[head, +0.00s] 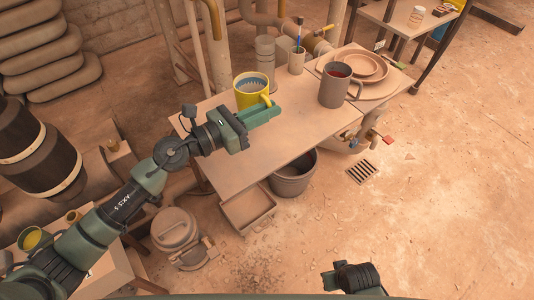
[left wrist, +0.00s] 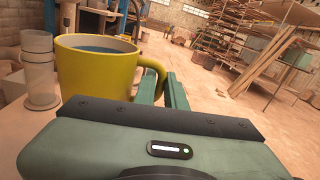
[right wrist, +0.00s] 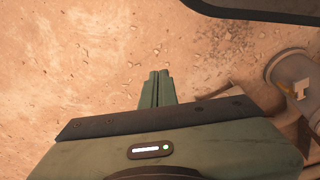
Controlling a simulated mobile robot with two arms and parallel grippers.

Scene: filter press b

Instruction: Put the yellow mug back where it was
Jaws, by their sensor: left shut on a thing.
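The yellow mug (head: 251,99) is upright at the left part of the table, with something bluish-grey inside. It also shows large in the left wrist view (left wrist: 95,75). My left gripper (head: 264,113) reaches in from the left and is shut on the mug's handle, which points toward the right. The handle (left wrist: 157,72) shows between the fingers in the left wrist view. I cannot tell whether the mug's base touches the table (head: 290,125). My right gripper (right wrist: 157,90) is empty, its fingers together, over the bare floor.
A brown mug (head: 335,88) with red contents stands to the right, by stacked plates (head: 368,62). A cup with a brush (head: 297,62) and a grey cylinder (head: 264,55) are behind. A bucket (head: 293,180) stands below. The table's front is clear.

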